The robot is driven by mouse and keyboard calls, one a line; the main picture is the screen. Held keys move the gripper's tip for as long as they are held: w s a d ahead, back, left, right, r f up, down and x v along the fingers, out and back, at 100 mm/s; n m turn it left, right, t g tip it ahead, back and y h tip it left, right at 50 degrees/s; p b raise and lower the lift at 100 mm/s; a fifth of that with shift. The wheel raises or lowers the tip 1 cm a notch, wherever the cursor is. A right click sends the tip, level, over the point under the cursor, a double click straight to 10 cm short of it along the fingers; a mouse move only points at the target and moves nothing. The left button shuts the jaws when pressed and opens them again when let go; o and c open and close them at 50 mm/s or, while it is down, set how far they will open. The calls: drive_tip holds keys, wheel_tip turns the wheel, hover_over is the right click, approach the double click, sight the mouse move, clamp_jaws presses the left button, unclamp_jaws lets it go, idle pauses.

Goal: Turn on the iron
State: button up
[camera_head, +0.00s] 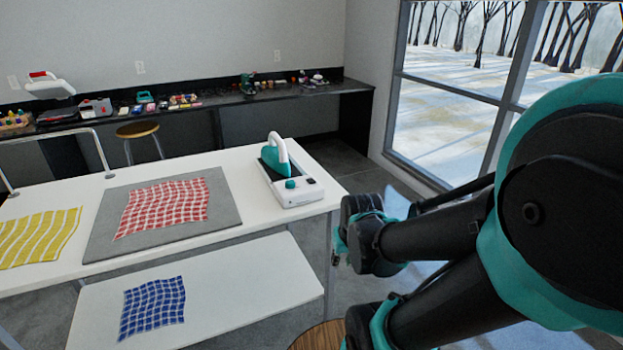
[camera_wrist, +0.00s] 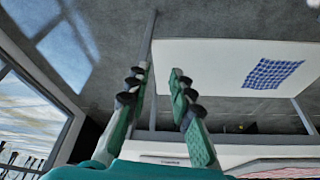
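The iron (camera_head: 275,158), teal with a white handle, rests on its white base (camera_head: 298,192) at the right end of the white table. A round teal knob (camera_head: 290,184) sits on the base's front part. In the head view my arm is at the right, and the end of it hangs beside the table's right edge, apart from the iron. In the wrist view my gripper (camera_wrist: 160,72) has its two teal fingers apart with nothing between them. A white edge with a small dark mark shows below the fingers; I cannot tell if it is the iron base.
The white table (camera_head: 235,155) bears a grey mat (camera_head: 100,225) with a red checked cloth (camera_head: 163,205) and a yellow cloth (camera_head: 38,237). A lower white shelf (camera_head: 235,285) holds a blue checked cloth (camera_head: 153,305). A stool (camera_head: 138,130) and cluttered black counter (camera_head: 225,100) stand behind.

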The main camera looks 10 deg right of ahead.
drive_tip(key=shift+n+g, duration=0.3)
drive_tip(key=shift+n, duration=0.3)
drive_tip(key=w+r, duration=0.3)
drive_tip(key=w, duration=0.1)
drive_tip(key=w+r, duration=0.4)
drive_tip(key=w+a+r, duration=0.1)
drive_tip(key=w+r, duration=0.2)
drive_tip(key=w, duration=0.1)
drive_tip(key=shift+w+r, duration=0.15)
drive_tip(key=shift+w, duration=0.25)
clamp_jaws()
drive_tip(key=w+a+r+n, duration=0.1)
drive_tip(key=w+a+r, duration=0.1)
drive_tip(key=w+r, duration=1.1)
drive_tip(key=shift+w+r+n+g+y, duration=0.35)
drive_tip(key=shift+r+n+g+y, duration=0.05)
drive_tip(key=shift+r, duration=0.45)
